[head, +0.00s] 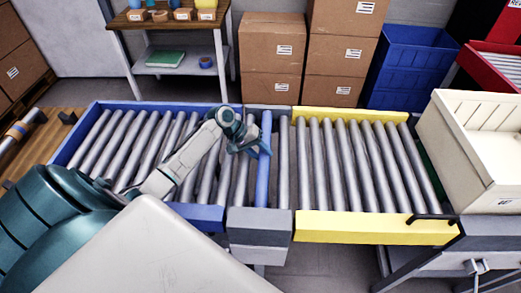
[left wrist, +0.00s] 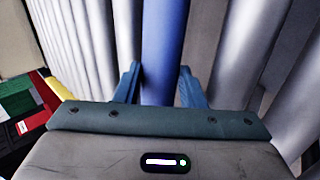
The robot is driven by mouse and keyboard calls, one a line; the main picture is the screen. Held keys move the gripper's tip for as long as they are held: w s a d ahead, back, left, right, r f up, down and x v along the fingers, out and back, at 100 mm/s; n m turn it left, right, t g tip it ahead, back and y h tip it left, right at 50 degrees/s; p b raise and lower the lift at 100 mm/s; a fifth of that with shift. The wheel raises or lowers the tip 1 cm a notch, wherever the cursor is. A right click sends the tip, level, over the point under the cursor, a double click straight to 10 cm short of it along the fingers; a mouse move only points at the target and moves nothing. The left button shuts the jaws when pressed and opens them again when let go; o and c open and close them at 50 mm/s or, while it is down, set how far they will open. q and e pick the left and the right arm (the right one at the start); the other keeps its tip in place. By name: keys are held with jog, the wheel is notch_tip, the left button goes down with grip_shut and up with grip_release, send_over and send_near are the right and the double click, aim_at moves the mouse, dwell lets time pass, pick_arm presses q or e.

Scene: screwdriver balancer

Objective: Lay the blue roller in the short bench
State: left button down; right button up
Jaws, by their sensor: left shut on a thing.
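The blue roller (head: 262,186) lies lengthwise at the short grey-ended section (head: 261,219), between the blue-framed and yellow-framed roller benches. I take this grey section to be the short bench. Whether the roller's ends are seated in it or slightly above it, I cannot tell. My left gripper (head: 261,149) is over the roller's middle. In the left wrist view, its two fingers (left wrist: 159,88) stand on either side of the blue roller (left wrist: 164,45) and are shut on it. My right gripper is not in view.
Blue-framed (head: 194,213) and yellow-framed (head: 370,228) benches with grey rollers flank the short section. A cream crate (head: 475,165) stands at the right. Cardboard boxes (head: 270,60), a blue bin (head: 405,75) and a small shelf (head: 165,22) stand behind.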

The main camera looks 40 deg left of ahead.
pick_arm(q)
jog(key=shift+s+d+f, duration=0.1)
jog(key=shift+f, duration=0.5)
jog(key=c, duration=1)
grip_release()
jog(key=shift+f, duration=0.1)
jog(key=shift+o, duration=0.7)
jog(key=shift+s+f, duration=0.1)
jog(key=shift+s, duration=0.05)
jog(key=shift+c, duration=0.4)
jog(key=shift+s+a+r+b, duration=0.1)
jog(key=shift+a+r+b, duration=0.2)
jog(key=shift+a+r, duration=0.1)
jog(key=shift+o, duration=0.4)
jog(key=b+v, duration=0.1)
jog(key=v, duration=0.8)
jog(key=shift+r, duration=0.65)
